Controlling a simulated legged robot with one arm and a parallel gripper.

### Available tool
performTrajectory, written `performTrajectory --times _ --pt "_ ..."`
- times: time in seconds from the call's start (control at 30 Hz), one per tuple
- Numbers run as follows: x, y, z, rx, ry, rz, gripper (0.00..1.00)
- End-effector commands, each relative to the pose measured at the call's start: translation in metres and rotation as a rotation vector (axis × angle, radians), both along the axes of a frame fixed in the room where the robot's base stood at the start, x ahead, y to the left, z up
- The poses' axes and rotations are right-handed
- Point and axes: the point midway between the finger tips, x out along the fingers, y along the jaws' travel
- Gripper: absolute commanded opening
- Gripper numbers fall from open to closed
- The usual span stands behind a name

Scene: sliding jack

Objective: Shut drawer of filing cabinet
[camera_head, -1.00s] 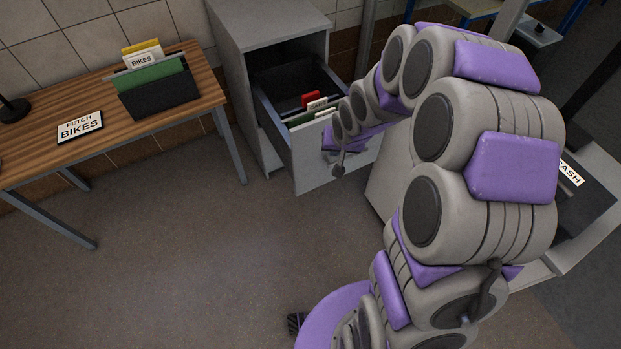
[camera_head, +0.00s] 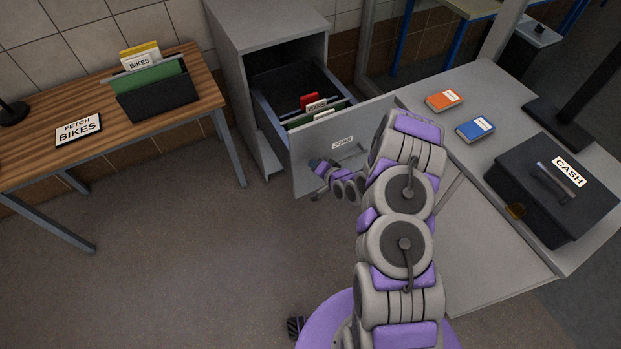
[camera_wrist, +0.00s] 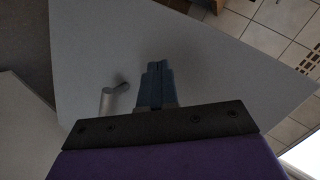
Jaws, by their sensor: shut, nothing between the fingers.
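The grey filing cabinet (camera_head: 272,40) stands against the wall with one drawer (camera_head: 310,171) pulled out toward me. The drawer front carries a JOBS label (camera_head: 342,142) and holds several files (camera_head: 318,108). I cannot tell whether the fingertips touch the face.
A wooden table (camera_head: 40,150) with a file holder (camera_head: 158,95) and a FETCH BIKES sign (camera_head: 79,129) stands left. A grey counter (camera_head: 430,88) at the right bears two books (camera_head: 475,129) and a black cash box (camera_head: 550,200). Floor in front is clear.

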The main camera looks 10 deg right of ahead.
Motion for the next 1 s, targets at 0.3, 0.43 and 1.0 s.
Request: performTrajectory --times 0.3,0.43,1.0 --pt "-0.037 -0.008 -0.061 0.278 -0.111 -0.104 0.00" --pt "-0.061 -0.014 -0.079 0.396 -0.157 -0.149 0.00" --pt "-0.108 -0.025 -0.100 0.630 -0.253 -0.228 0.00"
